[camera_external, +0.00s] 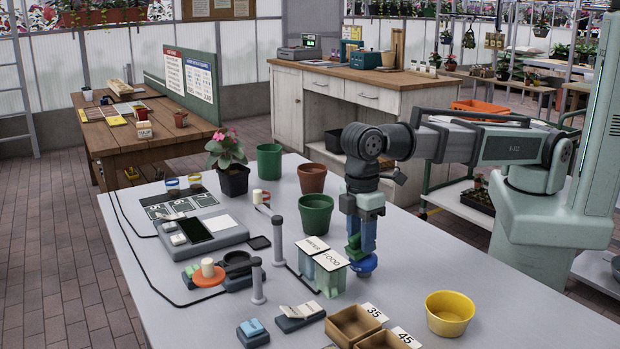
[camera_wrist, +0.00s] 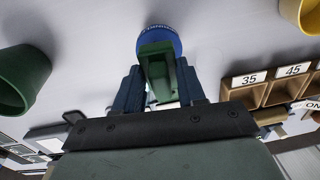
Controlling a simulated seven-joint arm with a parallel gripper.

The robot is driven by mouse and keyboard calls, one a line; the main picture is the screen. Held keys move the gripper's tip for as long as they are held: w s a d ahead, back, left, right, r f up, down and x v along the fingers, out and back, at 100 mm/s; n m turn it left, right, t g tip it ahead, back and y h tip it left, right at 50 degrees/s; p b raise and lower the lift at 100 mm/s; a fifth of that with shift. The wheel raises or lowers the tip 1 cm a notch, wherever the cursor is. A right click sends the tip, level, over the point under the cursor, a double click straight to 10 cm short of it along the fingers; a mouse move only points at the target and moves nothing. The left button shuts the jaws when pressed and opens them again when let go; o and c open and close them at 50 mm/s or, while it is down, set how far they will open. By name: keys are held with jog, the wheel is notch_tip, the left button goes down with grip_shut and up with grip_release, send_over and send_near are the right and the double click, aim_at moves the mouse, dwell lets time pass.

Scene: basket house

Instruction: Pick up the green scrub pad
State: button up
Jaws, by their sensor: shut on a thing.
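My gripper (camera_external: 360,247) points down over the grey table beside the labelled card boxes. In the wrist view my gripper (camera_wrist: 163,88) has its two blue fingers shut on a green block (camera_wrist: 158,62), which looks like the green scrub pad. In the outside view a bit of the green pad (camera_external: 353,243) shows between the fingers. A round blue thing with lettering (camera_wrist: 160,36) is just beyond the pad; it also shows low under the fingers in the outside view (camera_external: 363,266). I cannot tell whether the pad touches it.
Translucent boxes with white cards (camera_external: 328,278) stand close left of my gripper. A green pot (camera_external: 315,217) is behind them. A yellow bowl (camera_external: 449,314) and brown wooden bins (camera_external: 355,325) are in front. The table is clear right of my gripper.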

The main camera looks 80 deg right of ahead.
notch_tip(320, 180, up, 9)
jog(key=shift+f, duration=0.1)
jog(key=shift+s+d+r+t+y, duration=0.25)
jog(key=shift+s+d+t+y, duration=0.05)
jog(key=shift+s+t, duration=0.15)
jog(key=shift+s+d+r+t+y, duration=0.15)
jog(key=shift+s+t+y, duration=0.2)
jog(key=shift+t, duration=0.2)
jog(key=shift+s+d+x, duration=0.2)
jog(key=shift+d+x, duration=0.05)
jog(key=shift+x, duration=1.35)
jog(key=shift+s+d+x, duration=0.2)
jog(key=shift+x, duration=1.4)
jog(key=shift+s+d+x, duration=0.15)
jog(key=shift+d+x, duration=0.1)
jog(key=shift+x, duration=1.35)
jog(key=shift+f, duration=0.35)
jog(key=o, duration=1.1)
jog(key=v, duration=1.2)
